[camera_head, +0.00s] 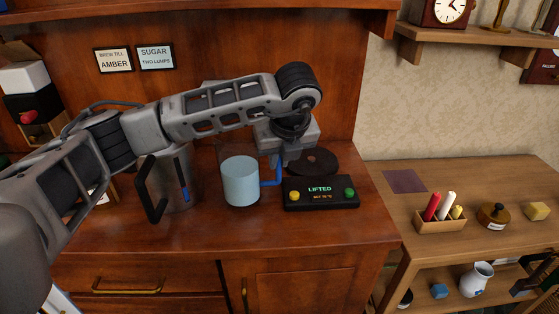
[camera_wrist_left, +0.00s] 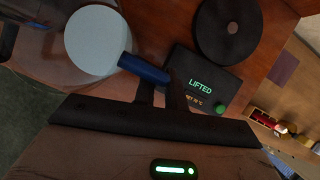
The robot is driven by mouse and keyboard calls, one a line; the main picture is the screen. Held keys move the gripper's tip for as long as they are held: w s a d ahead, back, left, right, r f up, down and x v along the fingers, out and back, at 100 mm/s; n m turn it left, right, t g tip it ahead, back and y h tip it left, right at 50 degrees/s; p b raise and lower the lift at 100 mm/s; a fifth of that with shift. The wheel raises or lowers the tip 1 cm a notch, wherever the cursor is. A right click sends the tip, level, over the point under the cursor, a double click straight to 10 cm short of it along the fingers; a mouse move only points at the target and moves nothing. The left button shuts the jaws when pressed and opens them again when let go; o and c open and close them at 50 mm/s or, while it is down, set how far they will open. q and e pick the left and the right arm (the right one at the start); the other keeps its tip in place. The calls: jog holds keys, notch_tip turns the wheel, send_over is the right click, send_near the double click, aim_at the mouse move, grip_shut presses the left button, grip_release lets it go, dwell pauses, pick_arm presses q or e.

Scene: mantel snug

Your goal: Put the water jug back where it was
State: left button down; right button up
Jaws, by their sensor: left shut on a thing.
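The water jug is a light blue cylinder (camera_head: 241,182) with a blue handle on its right side, upright over the wooden cabinet top. In the left wrist view its pale round top (camera_wrist_left: 92,40) and blue handle (camera_wrist_left: 140,67) show. My left gripper (camera_head: 279,163) is shut on the handle; its dark fingers (camera_wrist_left: 160,84) show there too. A black round plate (camera_head: 318,161) lies to the right of the jug, with nothing on it. The black control box (camera_head: 320,195) in front of the plate reads LIFTED. I cannot tell whether the jug's bottom touches the cabinet top.
A grey metal container (camera_head: 183,180) with a black handle stands left of the jug, partly behind my arm. A lower table (camera_head: 400,208) at right holds a tray of coloured sticks (camera_head: 440,224). A dark part at the right edge may be my right gripper.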

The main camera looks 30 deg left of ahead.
pick_arm(q)
jog(key=shift+f, duration=0.65)
jog(key=c, duration=1.5)
grip_release()
jog(key=shift+f, duration=0.1)
jog(key=shift+o, duration=0.2)
